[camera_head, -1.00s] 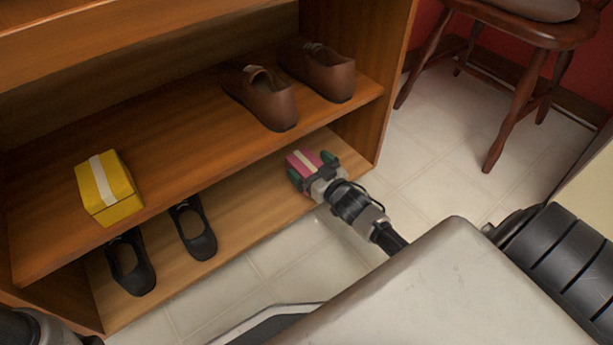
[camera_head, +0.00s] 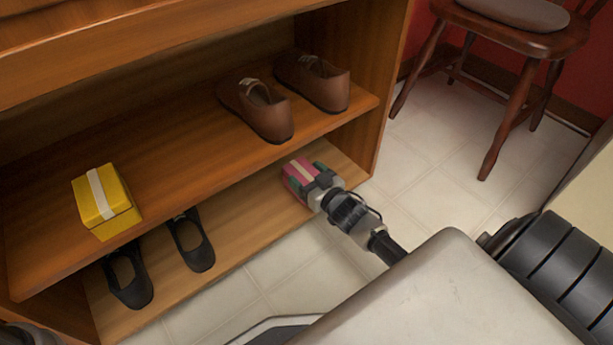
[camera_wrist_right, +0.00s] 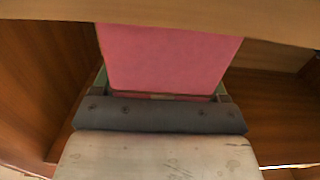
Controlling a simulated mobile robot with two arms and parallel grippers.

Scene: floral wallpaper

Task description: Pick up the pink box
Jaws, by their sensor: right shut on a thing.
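The pink box (camera_head: 298,174) with a pale stripe is at the right end of the lower shelf in the head view. My right gripper (camera_head: 314,178) is shut on it, with the green-tipped fingers at its sides. In the right wrist view the pink box (camera_wrist_right: 168,58) fills the space in front of the palm. Whether the box touches the shelf is hard to tell. My left gripper does not show.
The wooden rack's upper shelf (camera_head: 180,150) is close above the box and holds a yellow box (camera_head: 105,203) and brown shoes (camera_head: 258,108). Black shoes (camera_head: 190,240) lie on the lower shelf. A wooden chair (camera_head: 520,90) stands at the right. Tiled floor lies in front.

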